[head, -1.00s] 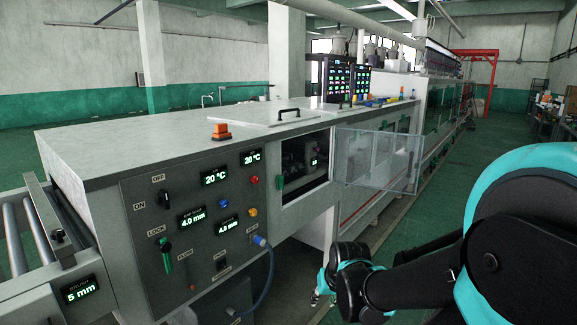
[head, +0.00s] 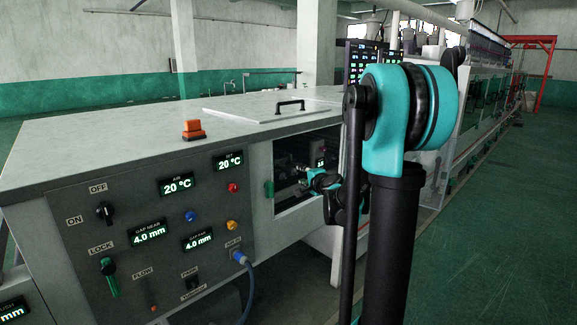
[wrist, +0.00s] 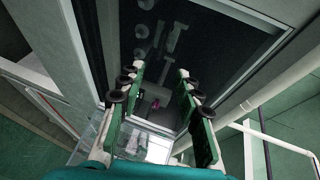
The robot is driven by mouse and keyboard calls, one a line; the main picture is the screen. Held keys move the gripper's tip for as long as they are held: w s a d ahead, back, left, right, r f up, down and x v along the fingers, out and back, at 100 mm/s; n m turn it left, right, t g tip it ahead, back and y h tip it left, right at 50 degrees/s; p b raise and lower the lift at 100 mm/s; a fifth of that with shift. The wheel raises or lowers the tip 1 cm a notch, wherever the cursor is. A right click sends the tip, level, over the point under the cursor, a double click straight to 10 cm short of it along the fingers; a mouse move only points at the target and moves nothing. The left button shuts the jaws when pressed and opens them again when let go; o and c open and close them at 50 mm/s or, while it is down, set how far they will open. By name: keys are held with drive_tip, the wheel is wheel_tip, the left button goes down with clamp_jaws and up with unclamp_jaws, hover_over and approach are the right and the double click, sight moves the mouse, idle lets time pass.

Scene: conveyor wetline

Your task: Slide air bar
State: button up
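A dark opening (head: 291,172) in the machine's front side holds machinery and a small lit display. My gripper (head: 318,180) is at the right part of this opening in the head view; how far in it reaches, I cannot tell. In the wrist view my gripper (wrist: 157,74) has its two green fingers apart with nothing held between them. Beyond the fingertips is the dark interior (wrist: 215,45) with grey bar-like parts (wrist: 153,42). Which of these is the air bar, I cannot tell. A small magenta part (wrist: 155,103) shows between the fingers.
The control panel (head: 150,240) carries knobs, buttons and displays; both gap displays read 4.0 mm. A blue-plugged cable (head: 245,262) hangs below it. The clear door (head: 437,185) stands open, mostly hidden behind my arm. Green floor (head: 480,250) is free to the right.

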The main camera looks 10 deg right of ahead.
sight(289, 167)
drive_tip(key=x, duration=1.7)
drive_tip(key=shift+w+d+r, duration=0.1)
drive_tip(key=shift+w, duration=0.35)
drive_tip(key=shift+c, duration=0.5)
clamp_jaws()
